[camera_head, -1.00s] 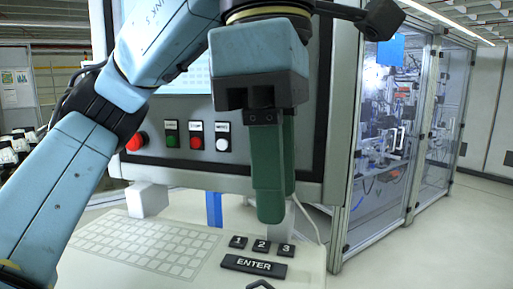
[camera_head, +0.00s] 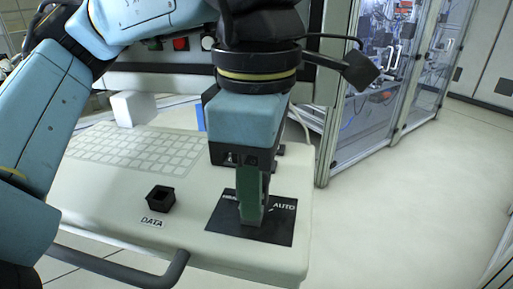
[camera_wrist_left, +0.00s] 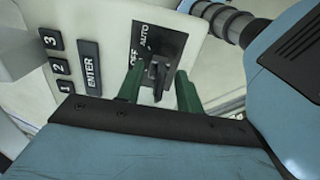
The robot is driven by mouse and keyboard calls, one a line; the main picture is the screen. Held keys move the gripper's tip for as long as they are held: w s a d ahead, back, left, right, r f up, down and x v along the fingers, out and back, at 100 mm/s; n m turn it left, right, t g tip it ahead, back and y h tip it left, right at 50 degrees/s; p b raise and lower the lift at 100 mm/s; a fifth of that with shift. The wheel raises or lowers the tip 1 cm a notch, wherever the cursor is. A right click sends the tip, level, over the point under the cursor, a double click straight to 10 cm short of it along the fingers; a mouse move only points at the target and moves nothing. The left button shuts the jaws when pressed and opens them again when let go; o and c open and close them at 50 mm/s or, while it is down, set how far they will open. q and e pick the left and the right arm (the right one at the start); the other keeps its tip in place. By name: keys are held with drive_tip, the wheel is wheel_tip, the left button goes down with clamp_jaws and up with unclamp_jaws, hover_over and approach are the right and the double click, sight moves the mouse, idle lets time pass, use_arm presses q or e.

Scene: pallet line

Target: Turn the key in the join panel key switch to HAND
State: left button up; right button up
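The key switch is a black plate (camera_head: 285,222) with a visible AUTO label, at the right of the console's sloping top. The wrist view shows the plate (camera_wrist_left: 172,45) with OFF and AUTO labels; I cannot read HAND. The dark key (camera_wrist_left: 157,72) stands up from the plate. My left gripper (camera_head: 252,210) points down over the switch, hiding the key in the head view. In the wrist view its green fingers (camera_wrist_left: 158,88) are apart, one on each side of the key, with visible gaps. Where the key points is unclear. My right gripper is not in view.
The console top (camera_head: 110,190) carries a keypad (camera_head: 135,148), a black DATA socket (camera_head: 160,198) and an ENTER key (camera_wrist_left: 89,66) beside number keys. A grey rail (camera_head: 130,272) runs along its front. A glazed enclosure (camera_head: 385,90) stands behind at right; the floor there is clear.

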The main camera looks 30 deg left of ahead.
use_arm(q)
drive_tip(key=shift+f, duration=0.2)
clamp_jaws()
drive_tip(key=n+b, duration=0.2)
drive_tip(key=n, duration=0.1)
drive_tip(key=n+b, duration=0.2)
drive_tip(key=n, duration=0.3)
drive_tip(key=shift+w+a+n, duration=0.1)
drive_tip(key=shift+n, duration=0.2)
drive_tip(key=c, duration=0.5)
unclamp_jaws()
drive_tip(key=o, duration=1)
drive_tip(key=shift+c, duration=0.2)
